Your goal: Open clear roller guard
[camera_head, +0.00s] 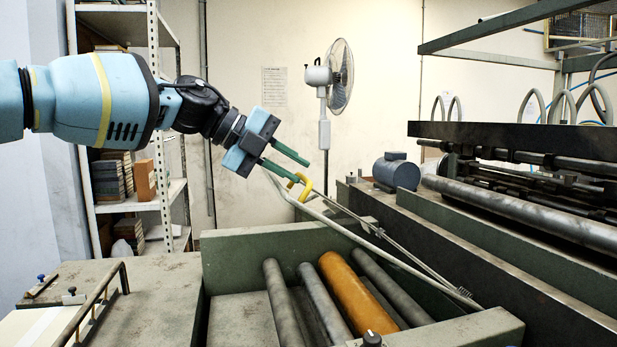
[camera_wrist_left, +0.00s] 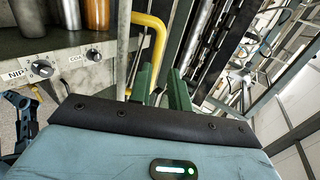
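The clear roller guard (camera_head: 345,232) shows in the head view as a thin, pale-edged panel, seen almost edge-on. It slants up and left from the right side of the roller box, with its upper end raised above the rollers. A yellow handle (camera_head: 308,188) sits near its upper end and also shows in the left wrist view (camera_wrist_left: 159,45). My left gripper (camera_head: 304,170) is at the handle, its two green fingers apart. In the wrist view the handle's lower part runs down between the fingers (camera_wrist_left: 160,82); I cannot tell whether they touch it.
The green roller box (camera_head: 300,243) holds grey rollers and an orange roller (camera_head: 357,293). A thin rod (camera_head: 400,245) slants beside the guard. The dark machine (camera_head: 500,250) stands at right, with a motor (camera_head: 396,172) on it. A fan (camera_head: 340,75) and shelf (camera_head: 150,110) stand behind.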

